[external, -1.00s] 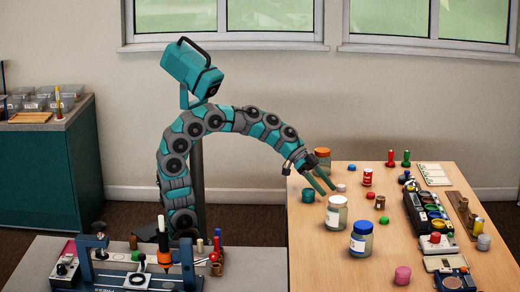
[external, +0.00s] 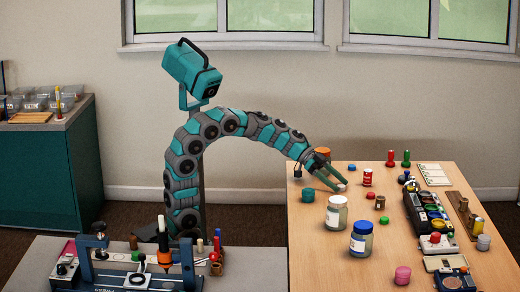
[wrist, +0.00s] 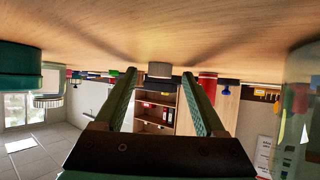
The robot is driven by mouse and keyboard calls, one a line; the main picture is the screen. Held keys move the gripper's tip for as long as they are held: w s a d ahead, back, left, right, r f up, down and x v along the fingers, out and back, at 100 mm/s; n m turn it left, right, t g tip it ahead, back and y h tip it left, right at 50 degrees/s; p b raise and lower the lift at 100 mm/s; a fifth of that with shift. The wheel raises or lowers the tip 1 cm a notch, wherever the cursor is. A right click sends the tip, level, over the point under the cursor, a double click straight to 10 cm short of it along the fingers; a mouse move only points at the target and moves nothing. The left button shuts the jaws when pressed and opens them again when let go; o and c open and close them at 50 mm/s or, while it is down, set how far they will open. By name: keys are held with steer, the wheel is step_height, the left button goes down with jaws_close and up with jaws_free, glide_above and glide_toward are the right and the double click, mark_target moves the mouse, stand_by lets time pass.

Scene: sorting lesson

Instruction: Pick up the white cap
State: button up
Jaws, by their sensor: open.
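The white cap (external: 342,187) is a small pale disc on the wooden table, right at my fingertips. In the wrist view, which is upside down, the white cap (wrist: 160,70) sits against the tabletop, centred in the gap between my fingers. My gripper (external: 339,183) is open and low over the table, reaching down from the left. Its two fingers also show in the wrist view (wrist: 159,74), with clear space on both sides of the cap. I cannot tell whether the tips are level with the cap or just short of it.
A teal pot (external: 308,195) and a white-lidded jar (external: 336,215) stand on the near side of my gripper. An orange-lidded jar (external: 322,153) is close behind it. A red can (external: 367,177) stands beyond the cap. A blue-lidded jar (external: 361,240) is nearer the front.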

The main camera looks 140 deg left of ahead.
jaws_close()
stand_by(0.7)
